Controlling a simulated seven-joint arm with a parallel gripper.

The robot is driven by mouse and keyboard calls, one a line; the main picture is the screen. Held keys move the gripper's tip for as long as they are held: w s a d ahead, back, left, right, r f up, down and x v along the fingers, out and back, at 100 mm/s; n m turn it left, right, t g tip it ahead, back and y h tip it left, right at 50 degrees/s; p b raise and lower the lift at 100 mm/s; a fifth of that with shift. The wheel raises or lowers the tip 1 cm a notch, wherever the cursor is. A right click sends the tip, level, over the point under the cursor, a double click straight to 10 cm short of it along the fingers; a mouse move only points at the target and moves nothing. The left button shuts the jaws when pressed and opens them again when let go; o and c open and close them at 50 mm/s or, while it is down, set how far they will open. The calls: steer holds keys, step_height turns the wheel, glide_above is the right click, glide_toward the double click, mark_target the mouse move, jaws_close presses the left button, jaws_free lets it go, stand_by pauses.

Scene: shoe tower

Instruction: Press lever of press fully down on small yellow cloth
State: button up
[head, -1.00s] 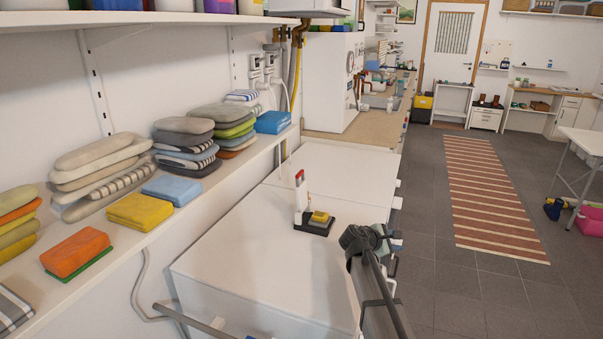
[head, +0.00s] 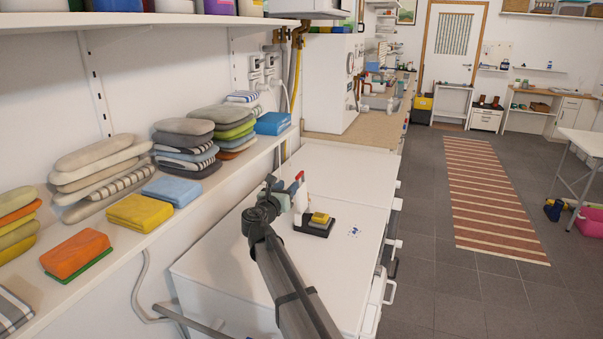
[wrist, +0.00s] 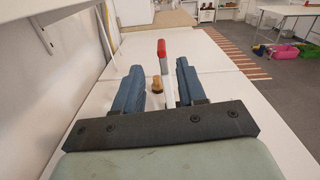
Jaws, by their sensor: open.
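The press has a dark base (head: 314,229) on the white worktop, with a white lever (head: 300,198) standing upright and a red tip (head: 299,176). The small yellow cloth (head: 321,217) lies on the base. My gripper (head: 282,194) is just left of the lever in the head view. In the wrist view its two blue fingers are open (wrist: 159,78), and the white lever (wrist: 167,78) with its red tip (wrist: 161,48) shows between or beyond them.
A wall shelf (head: 125,234) with stacked cushions and folded cloths, including a larger yellow one (head: 140,212), runs along the left. A small printed mark (head: 354,231) is on the white top (head: 340,265), which is otherwise mostly clear right of the press.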

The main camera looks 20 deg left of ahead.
mark_target(302, 171)
steer(key=w, duration=1.2)
steer(key=shift+w+d, duration=0.1)
steer(key=shift+w, duration=0.25)
jaws_close()
